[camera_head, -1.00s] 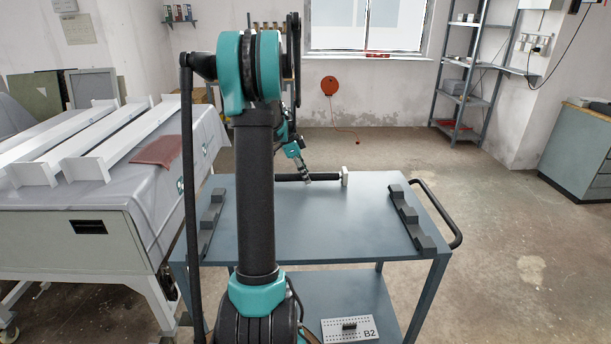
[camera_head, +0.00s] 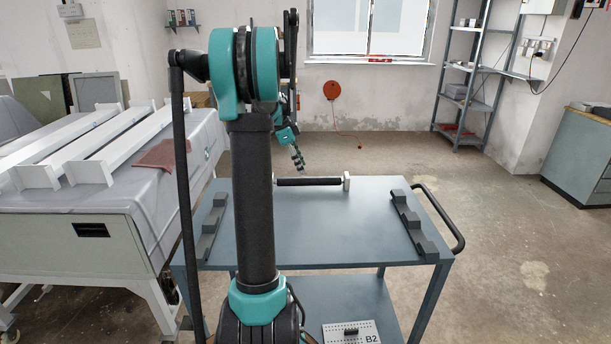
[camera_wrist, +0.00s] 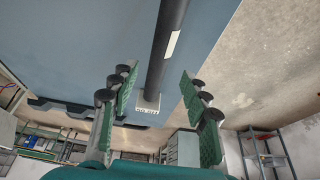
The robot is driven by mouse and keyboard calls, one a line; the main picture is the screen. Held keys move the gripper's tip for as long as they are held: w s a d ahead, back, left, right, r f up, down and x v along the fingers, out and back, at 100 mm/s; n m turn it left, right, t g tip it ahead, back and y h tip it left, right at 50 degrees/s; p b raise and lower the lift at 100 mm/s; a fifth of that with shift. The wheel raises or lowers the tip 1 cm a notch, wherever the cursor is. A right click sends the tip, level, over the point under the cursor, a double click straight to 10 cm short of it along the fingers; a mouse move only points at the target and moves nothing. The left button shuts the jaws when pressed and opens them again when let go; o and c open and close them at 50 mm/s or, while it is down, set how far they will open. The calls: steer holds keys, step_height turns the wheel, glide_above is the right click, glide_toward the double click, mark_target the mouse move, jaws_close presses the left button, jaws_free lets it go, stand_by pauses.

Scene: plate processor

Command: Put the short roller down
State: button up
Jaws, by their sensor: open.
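The short roller (camera_head: 312,182) is a dark rod with a pale end block (camera_head: 346,183) at its right end. It lies near the far edge of the blue-grey cart top (camera_head: 310,225); my arm hides part of the view to its left. My gripper (camera_head: 299,160) is above the roller and apart from it. In the wrist view, the roller (camera_wrist: 165,50) runs between the spread green-padded fingers of my gripper (camera_wrist: 159,80), with a white label on its side and the pale block at its near end. The fingers are open and hold nothing.
Dark notched holders stand on the cart's left (camera_head: 212,228) and right (camera_head: 412,222) sides. A black handle (camera_head: 447,215) sticks out at the right. A plate marked B2 (camera_head: 350,333) lies on the lower shelf. A white machine (camera_head: 90,215) stands left. The cart top's middle is clear.

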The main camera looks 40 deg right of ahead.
steer(key=v, duration=0.5)
stand_by(0.5)
